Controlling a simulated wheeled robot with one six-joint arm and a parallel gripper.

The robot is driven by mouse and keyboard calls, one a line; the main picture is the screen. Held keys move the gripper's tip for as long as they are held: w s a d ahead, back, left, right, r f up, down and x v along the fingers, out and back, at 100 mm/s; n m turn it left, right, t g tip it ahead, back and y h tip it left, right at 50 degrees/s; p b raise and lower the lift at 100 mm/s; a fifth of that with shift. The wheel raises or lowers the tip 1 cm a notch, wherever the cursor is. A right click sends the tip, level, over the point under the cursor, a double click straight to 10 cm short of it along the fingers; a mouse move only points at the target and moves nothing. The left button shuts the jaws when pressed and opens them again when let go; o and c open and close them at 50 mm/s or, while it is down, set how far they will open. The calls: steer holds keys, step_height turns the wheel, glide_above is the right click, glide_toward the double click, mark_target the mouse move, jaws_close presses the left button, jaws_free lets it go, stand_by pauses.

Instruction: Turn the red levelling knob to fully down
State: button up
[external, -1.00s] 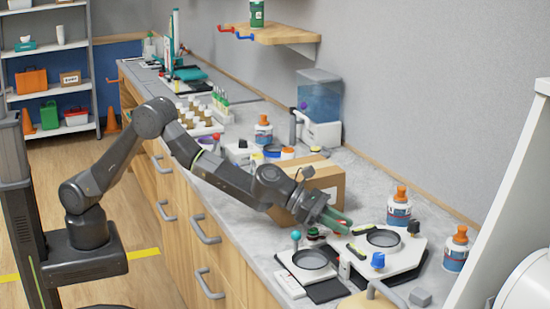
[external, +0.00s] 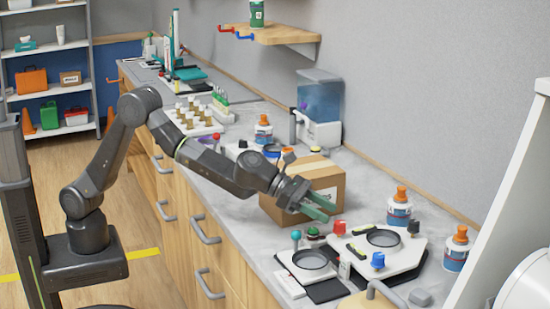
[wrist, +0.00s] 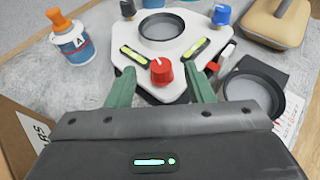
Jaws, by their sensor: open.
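The red levelling knob (external: 340,228) stands on the near left corner of a white levelling plate (external: 405,259). In the wrist view the red knob (wrist: 161,71) shows a white mark on its top, and it lies ahead of and between my fingers. My gripper (external: 328,210) is open and empty, with green fingers, and appears above and short of the knob. The fingers (wrist: 160,88) show apart in the wrist view. A blue knob (external: 378,261) and a black knob (external: 413,227) sit on the plate's other corners.
A cardboard box (external: 322,187) stands close beside my gripper. A round dark dish on a stand (external: 309,261) with a teal-topped knob is near the counter's front. Orange-capped bottles (external: 399,208) (external: 456,250) stand behind and right of the plate.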

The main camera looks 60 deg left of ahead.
step_height(320, 180, up, 6)
steer(key=p, duration=0.5)
steer(key=shift+d, duration=0.1)
